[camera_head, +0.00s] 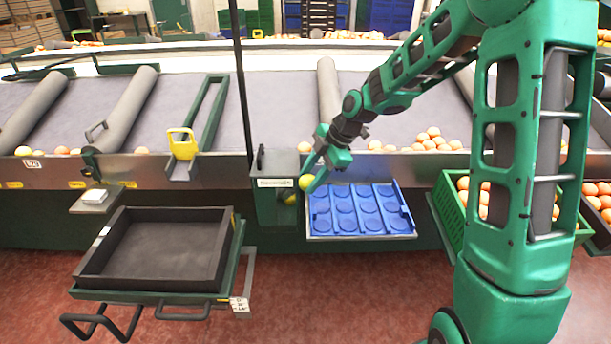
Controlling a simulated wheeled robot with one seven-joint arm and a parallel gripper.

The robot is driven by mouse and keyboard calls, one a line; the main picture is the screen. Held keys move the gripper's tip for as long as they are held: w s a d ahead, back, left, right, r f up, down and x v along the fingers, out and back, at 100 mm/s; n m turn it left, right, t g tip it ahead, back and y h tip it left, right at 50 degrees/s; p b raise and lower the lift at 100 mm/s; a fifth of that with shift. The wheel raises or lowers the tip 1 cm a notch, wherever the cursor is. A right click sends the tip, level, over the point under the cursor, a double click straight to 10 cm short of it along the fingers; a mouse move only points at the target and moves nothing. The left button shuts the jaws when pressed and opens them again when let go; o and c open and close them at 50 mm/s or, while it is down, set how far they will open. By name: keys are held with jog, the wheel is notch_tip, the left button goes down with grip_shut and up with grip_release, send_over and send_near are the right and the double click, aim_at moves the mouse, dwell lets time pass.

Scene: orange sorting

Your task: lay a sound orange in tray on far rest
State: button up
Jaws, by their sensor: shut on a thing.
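My gripper (309,182) is shut on a yellow-green fruit (307,186), which shows between the fingertips. It is held at the right edge of a dark green bin, left of and above the blue tray's near-left part. The blue tray (345,222) has round hollows, all empty as far as I see, and sits on a rest below the conveyor edge. Oranges (433,136) lie in a heap on the conveyor, right of my arm's end. A few more orange fruits lie along the belt's front edge.
An empty black tray (222,268) rests on a green stand at left. A green crate (449,212) of oranges stands at right, partly behind my arm. Grey rollers cross the belt.

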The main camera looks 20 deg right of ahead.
jog(key=shift+d+f+m+t, duration=0.3)
jog(key=shift+f+m, duration=0.1)
jog(key=shift+m, duration=0.4)
jog(key=d+f+m+h, duration=0.2)
jog(key=m, duration=0.4)
jog(key=w+d+f+m+h, duration=0.1)
jog(key=d+f+m+h, duration=0.2)
jog(key=m, duration=0.3)
jog(key=d+f+m+h, duration=0.2)
jog(key=f+m+h, duration=0.1)
jog(key=m, duration=0.3)
jog(key=shift+w+d+m+t, duration=0.2)
jog(key=shift+d+m+t, duration=0.05)
jog(key=shift+m+t, duration=0.05)
jog(key=shift+s, duration=0.15)
